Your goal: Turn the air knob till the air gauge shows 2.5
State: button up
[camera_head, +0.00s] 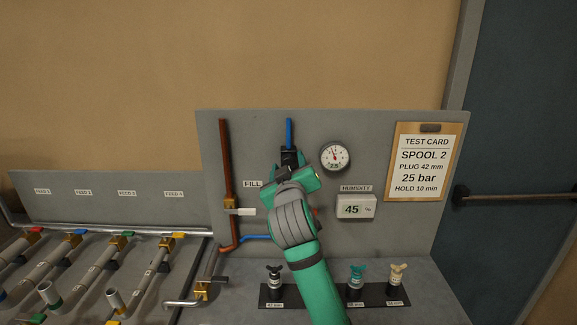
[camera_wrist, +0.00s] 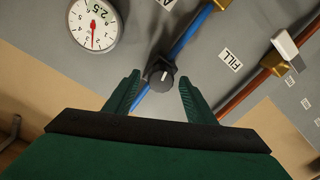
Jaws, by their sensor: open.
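The air knob (camera_wrist: 161,76) is a small black knob with a pale mark, set on the blue pipe on the grey panel. My gripper (camera_wrist: 160,84) is open, with one green finger on each side of the knob; I see no clear contact, and how deep the knob sits between them is hard to tell. In the head view my gripper (camera_head: 291,170) is in front of the panel and largely hides the knob. The round white air gauge (camera_head: 335,156) is right of my gripper. Its needle points up and slightly left there. The gauge (camera_wrist: 96,22) also shows in the wrist view; its exact reading is unclear.
A copper pipe (camera_head: 225,165) with a white-handled valve stands left of my gripper. A humidity display (camera_head: 356,207) and a test card (camera_head: 423,162) are to the right. A black rack (camera_head: 315,297) with several small fittings lies below my arm. Feed pipes fill the left bench.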

jog(key=s, duration=1)
jog(key=shift+s+d, duration=0.15)
jog(key=shift+s, duration=0.15)
